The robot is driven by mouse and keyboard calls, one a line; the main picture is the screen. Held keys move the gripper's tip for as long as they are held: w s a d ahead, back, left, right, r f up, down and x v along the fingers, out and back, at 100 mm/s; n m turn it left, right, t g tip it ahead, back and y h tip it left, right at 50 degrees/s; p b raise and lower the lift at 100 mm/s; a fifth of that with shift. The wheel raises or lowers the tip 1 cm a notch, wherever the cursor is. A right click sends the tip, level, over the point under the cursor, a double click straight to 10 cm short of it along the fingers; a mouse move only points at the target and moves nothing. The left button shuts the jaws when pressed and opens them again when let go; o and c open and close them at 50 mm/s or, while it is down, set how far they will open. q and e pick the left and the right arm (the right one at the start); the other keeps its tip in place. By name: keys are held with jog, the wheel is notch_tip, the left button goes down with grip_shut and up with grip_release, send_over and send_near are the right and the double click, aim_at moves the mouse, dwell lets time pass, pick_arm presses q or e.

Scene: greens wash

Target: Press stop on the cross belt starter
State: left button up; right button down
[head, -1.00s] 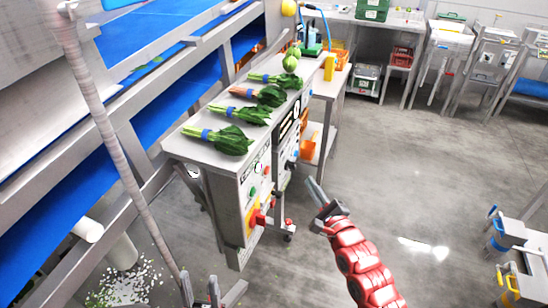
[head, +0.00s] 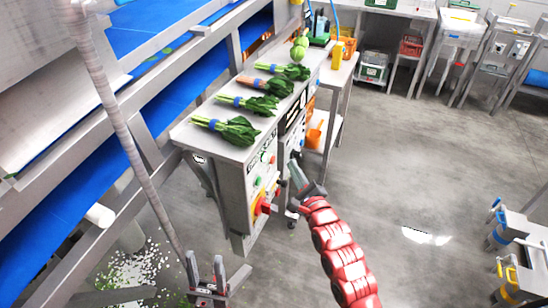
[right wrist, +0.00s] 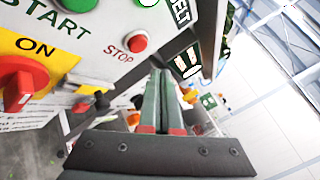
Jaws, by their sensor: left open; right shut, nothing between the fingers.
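The starter panel (head: 247,200) is the grey front of the cabinet below the greens bench. In the right wrist view, a red button (right wrist: 138,43) marked STOP sits right of a green button (right wrist: 78,4) marked START. "BELT" is printed above. A red rotary knob (right wrist: 18,85) sits on a yellow plate marked ON. My right gripper (head: 294,166) is shut and empty beside the panel's right side. In its wrist view its fingertips (right wrist: 160,75) are right of and below the STOP button; contact is not visible. My left gripper (head: 207,278) is open and empty, low in front.
Several bunches of greens (head: 225,126) lie on the bench top. Blue conveyor belts (head: 60,222) run along the left. A side table with orange bins (head: 314,134) stands behind the cabinet. The floor (head: 400,190) to the right is clear.

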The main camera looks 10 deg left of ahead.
aim_at(272, 160)
jog(key=shift+w+a+f, duration=0.1)
jog(key=shift+w+a, duration=0.1)
jog(key=shift+a, duration=0.4)
jog(key=shift+w+a, duration=0.2)
jog(key=shift+a, duration=0.35)
jog(key=shift+a, duration=0.1)
dwell(1.2)
jog(key=shift+w+a, duration=0.15)
jog(key=shift+a, duration=0.2)
jog(key=shift+w+a, duration=0.1)
jog(key=shift+a, duration=0.3)
dwell(0.8)
jog(key=shift+d, duration=0.15)
jog(key=shift+s+d+b, duration=0.25)
jog(key=shift+d+b, duration=0.35)
jog(key=shift+d, duration=0.05)
